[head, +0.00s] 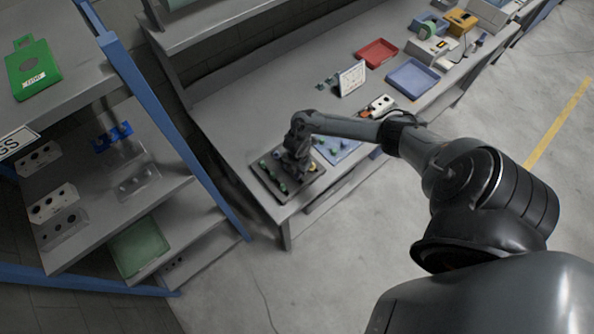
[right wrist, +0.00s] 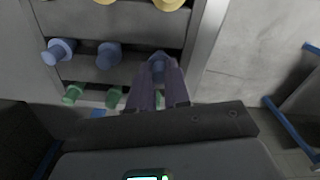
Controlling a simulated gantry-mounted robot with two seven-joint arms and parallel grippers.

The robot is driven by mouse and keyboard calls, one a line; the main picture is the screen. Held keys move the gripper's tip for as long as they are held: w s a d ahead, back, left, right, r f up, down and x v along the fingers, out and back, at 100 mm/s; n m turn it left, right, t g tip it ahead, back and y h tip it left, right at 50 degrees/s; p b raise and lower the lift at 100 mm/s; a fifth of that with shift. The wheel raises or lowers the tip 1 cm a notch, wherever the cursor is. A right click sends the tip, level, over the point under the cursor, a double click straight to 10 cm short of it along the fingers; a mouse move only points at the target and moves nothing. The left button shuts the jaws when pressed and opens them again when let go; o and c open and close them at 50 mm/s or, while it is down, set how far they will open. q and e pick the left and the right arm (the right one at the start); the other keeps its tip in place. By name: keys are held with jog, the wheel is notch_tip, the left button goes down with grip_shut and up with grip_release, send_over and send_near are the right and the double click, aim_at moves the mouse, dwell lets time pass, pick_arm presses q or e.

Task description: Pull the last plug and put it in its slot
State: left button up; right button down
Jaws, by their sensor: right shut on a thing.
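In the right wrist view my right gripper (right wrist: 158,80) is shut on a blue plug (right wrist: 157,62), which shows between and just beyond its fingertips. I cannot tell whether the plug is seated or lifted. Two more blue plugs (right wrist: 109,55) stand in the same row of the grey rack (right wrist: 130,22). Green plugs (right wrist: 73,93) stand in the row nearer the wrist, partly hidden by the fingers. Yellow plugs (right wrist: 168,4) are cut off at the top edge. In the head view the right gripper (head: 295,168) is over the dark tray (head: 262,185) at the bench's near end.
A blue mat (head: 340,152) lies beside the tray, partly behind my arm. Farther along the bench are a white sign (head: 351,78), a red tray (head: 377,53) and a blue tray (head: 413,79). A shelf rack with a blue post (head: 150,100) stands at left.

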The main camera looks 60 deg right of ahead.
jog(key=shift+f, duration=0.25)
dwell(0.3)
jog(key=shift+f+b, duration=0.65)
jog(key=shift+b, duration=0.15)
dwell(0.4)
jog(key=c, duration=1)
grip_release()
